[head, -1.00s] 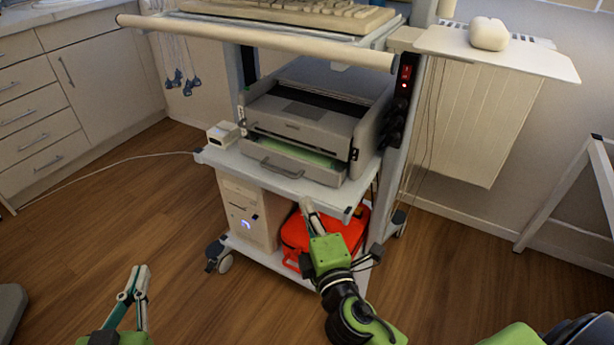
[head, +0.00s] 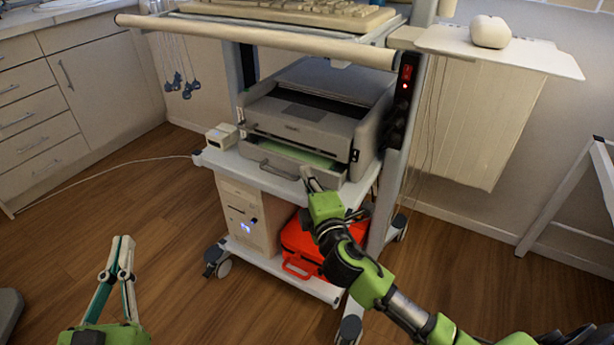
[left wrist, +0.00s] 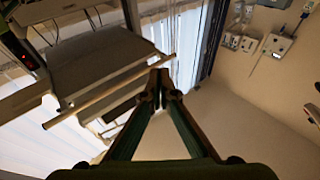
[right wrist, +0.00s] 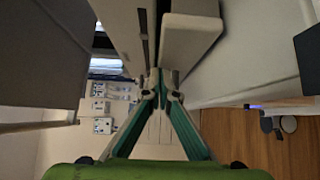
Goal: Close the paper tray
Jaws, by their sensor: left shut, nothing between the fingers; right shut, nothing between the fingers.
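The paper tray (head: 265,158) juts out from the lower front of the grey printer (head: 305,118), with pale green paper (head: 305,153) showing inside. Its front has a handle. My right gripper (head: 307,174) is shut and empty, its fingertips at the right part of the tray's front; I cannot tell if they touch it. In the right wrist view the shut fingertips (right wrist: 160,78) are close to pale panels, likely the tray and printer. My left gripper (head: 122,244) is shut and empty, low at the left over the floor, away from the cart.
The printer stands on a cart shelf (head: 225,165), with a small white device (head: 222,136) to its left. A handlebar (head: 255,35) and a keyboard (head: 290,12) are above. A computer (head: 248,212) and a red case (head: 300,250) are below.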

